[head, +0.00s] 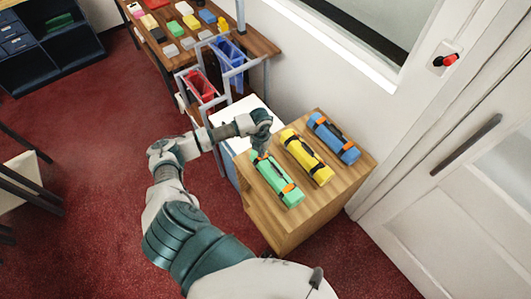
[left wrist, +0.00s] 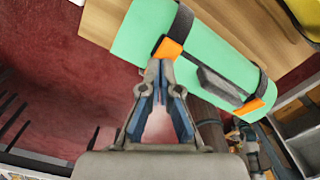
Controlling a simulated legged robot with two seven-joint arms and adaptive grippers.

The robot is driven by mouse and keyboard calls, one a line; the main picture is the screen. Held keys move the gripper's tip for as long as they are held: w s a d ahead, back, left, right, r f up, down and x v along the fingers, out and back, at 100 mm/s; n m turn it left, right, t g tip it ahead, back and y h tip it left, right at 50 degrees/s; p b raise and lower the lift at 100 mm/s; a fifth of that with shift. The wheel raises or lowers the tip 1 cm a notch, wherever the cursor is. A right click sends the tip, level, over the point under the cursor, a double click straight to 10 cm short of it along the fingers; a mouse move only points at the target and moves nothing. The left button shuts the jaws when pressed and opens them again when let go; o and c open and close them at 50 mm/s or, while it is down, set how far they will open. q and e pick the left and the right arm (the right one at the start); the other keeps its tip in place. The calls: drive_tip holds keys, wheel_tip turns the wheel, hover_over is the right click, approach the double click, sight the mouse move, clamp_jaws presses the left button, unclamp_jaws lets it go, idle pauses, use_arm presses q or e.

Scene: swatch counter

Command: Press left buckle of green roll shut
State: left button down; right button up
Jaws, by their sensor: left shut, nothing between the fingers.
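The green roll (head: 279,184) lies on a wooden cabinet top, with dark straps and orange buckles. One orange buckle (head: 289,187) shows clearly near its lower end in the head view; the upper-left end is partly hidden by my left gripper (head: 261,144). In the left wrist view the green roll (left wrist: 214,57) carries two orange buckles, joined by a dark handle. The fingertips of my left gripper (left wrist: 160,66) are together and empty, right at the upper-left buckle (left wrist: 168,48). I cannot tell whether they touch it or whether it is latched. My right gripper is not in view.
A yellow roll (head: 307,160) and a blue roll (head: 334,141) lie beside the green one on the wooden cabinet (head: 262,216). A table (head: 262,45) with colored blocks, red and blue bins below it, stands behind. A door and wall are on the right. Red carpet is open at left.

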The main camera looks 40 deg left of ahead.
use_arm(q)
drive_tip(key=shift+s+f+b, duration=0.1)
drive_tip(key=shift+f+b, duration=0.2)
drive_tip(key=shift+f, duration=0.2)
drive_tip(key=shift+r+p, duration=2.85)
drive_tip(key=shift+r, duration=1.25)
drive_tip(key=shift+f, duration=0.1)
